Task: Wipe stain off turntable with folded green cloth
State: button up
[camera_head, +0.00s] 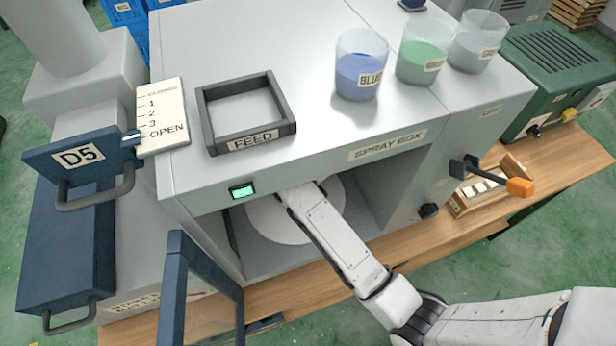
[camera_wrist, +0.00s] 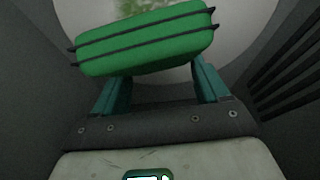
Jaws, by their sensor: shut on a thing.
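The turntable (camera_head: 258,222) is a pale round disc inside the spray box; my arm reaches in through the open front and covers part of it. In the wrist view the turntable (camera_wrist: 245,40) lies beyond my gripper, with a mottled green stain (camera_wrist: 135,8) at the top edge. My gripper (camera_wrist: 158,80) is shut on the folded green cloth (camera_wrist: 145,42), which has dark bands along it and sits slightly tilted across the fingers. The cloth hides part of the disc, and I cannot tell whether it touches the surface. In the head view the cloth and fingertips are hidden inside the box.
The spray box (camera_head: 390,175) has grey walls close around my arm; dark slats (camera_wrist: 290,70) line the right side in the wrist view. A dark-framed door (camera_head: 172,290) stands open at the front left. A FEED frame (camera_head: 208,125) and paint cups (camera_head: 361,75) sit on top.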

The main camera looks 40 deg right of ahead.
jog(key=shift+w+a+r, duration=0.1)
jog(key=shift+w+a, duration=0.45)
jog(key=shift+a, duration=0.8)
jog(key=shift+w+a+r, duration=0.1)
jog(key=shift+w+a, duration=0.45)
jog(key=shift+a, duration=0.75)
jog(key=shift+w+a+r, duration=0.1)
jog(key=shift+w+a, duration=0.45)
jog(key=shift+a, duration=0.8)
